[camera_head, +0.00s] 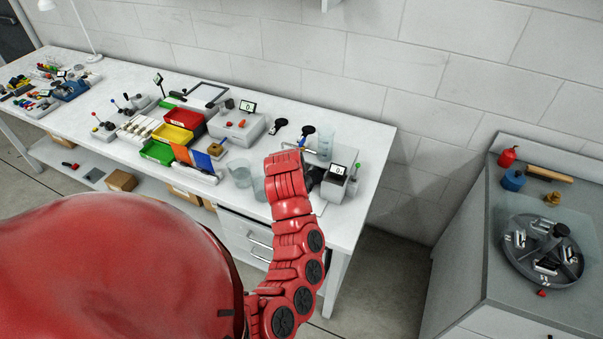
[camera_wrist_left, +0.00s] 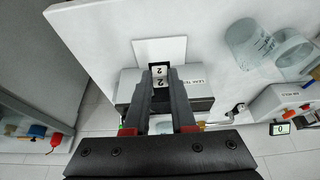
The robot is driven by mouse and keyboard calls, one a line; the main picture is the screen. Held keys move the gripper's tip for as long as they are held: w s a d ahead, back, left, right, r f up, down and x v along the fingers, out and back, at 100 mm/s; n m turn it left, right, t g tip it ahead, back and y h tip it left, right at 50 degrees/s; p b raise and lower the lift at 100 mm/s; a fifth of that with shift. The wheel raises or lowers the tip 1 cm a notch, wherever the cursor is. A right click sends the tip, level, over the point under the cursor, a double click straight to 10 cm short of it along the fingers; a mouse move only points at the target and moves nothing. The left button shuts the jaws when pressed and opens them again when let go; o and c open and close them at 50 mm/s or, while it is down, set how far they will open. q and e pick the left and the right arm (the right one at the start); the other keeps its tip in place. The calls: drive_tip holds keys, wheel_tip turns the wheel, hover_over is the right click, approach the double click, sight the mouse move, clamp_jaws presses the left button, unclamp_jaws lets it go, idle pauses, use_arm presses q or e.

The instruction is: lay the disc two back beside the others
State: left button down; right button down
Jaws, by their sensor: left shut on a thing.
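My left gripper (camera_wrist_left: 160,72) is shut on a small piece marked with a black-and-white "2" (camera_wrist_left: 160,80), which I take to be disc two. The fingers cover its sides, so its full shape is hidden. It is held in front of a grey box with printed lettering (camera_wrist_left: 197,82) and a white square plate (camera_wrist_left: 160,48). I cannot tell whether it touches either. In the head view my red arm reaches over the right end of the bench and hides most of the hand. Two black round-headed pieces (camera_head: 280,124) (camera_head: 307,131) lie on the bench behind; I cannot read marks on them.
Glass vessels (camera_head: 240,174) stand left of my arm. A grey device with a display (camera_head: 338,178) stands right, at the bench edge. Coloured bins (camera_head: 173,136) and another display box (camera_head: 238,123) are further left. A cabinet with a dark turntable (camera_head: 515,262) stands across a gap.

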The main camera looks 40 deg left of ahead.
use_arm(q)
drive_tip(key=shift+r+p, duration=0.55)
drive_tip(key=shift+r, duration=2.45)
